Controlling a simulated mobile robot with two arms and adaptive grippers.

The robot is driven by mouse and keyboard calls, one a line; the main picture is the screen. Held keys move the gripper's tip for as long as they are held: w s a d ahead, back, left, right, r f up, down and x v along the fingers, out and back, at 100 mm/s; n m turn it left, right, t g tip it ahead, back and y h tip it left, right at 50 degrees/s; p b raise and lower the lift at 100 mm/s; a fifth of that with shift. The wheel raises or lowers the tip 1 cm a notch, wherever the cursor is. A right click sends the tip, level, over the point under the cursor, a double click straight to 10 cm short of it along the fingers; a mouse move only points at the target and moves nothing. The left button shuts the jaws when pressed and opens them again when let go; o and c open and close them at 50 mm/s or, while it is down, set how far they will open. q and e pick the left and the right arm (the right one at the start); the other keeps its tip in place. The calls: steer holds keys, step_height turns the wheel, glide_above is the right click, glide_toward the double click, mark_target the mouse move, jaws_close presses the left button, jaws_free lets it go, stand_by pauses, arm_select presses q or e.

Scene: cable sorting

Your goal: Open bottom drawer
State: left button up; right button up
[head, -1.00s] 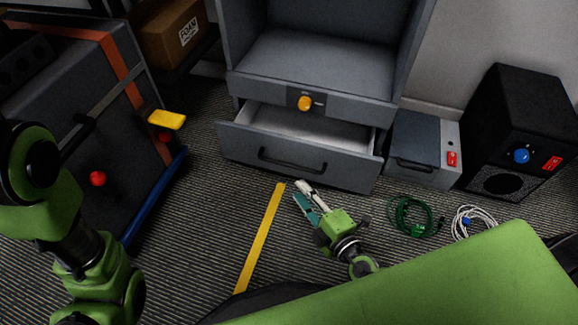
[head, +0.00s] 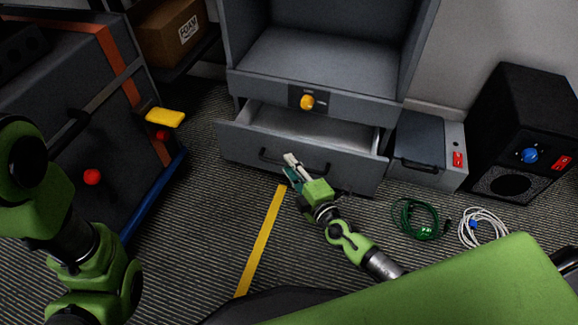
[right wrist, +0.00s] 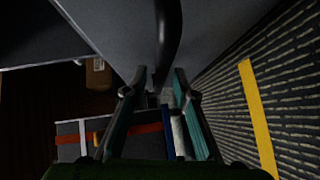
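The grey bottom drawer (head: 235,142) stands partly pulled out below the cabinet, its empty inside showing. Its dark bar handle (head: 325,172) runs across the front. In the right wrist view the black handle (right wrist: 167,40) comes down toward the gap between the two teal fingers of my right gripper (right wrist: 157,85). The fingers are apart; whether the handle lies fully between them I cannot tell. My left arm shows at the left of the head view, but its gripper does not.
A yellow strip (head: 262,240) marks the striped floor. Right of the drawer are a grey box (head: 420,150), a black speaker-like box (head: 530,120), a green cable (head: 422,228) and a white cable (head: 487,222). A dark case (head: 80,150) stands left.

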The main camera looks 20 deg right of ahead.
steer(key=shift+w+a+f, duration=0.1)
steer(key=shift+w+f, duration=0.05)
steer(key=shift+w, duration=0.55)
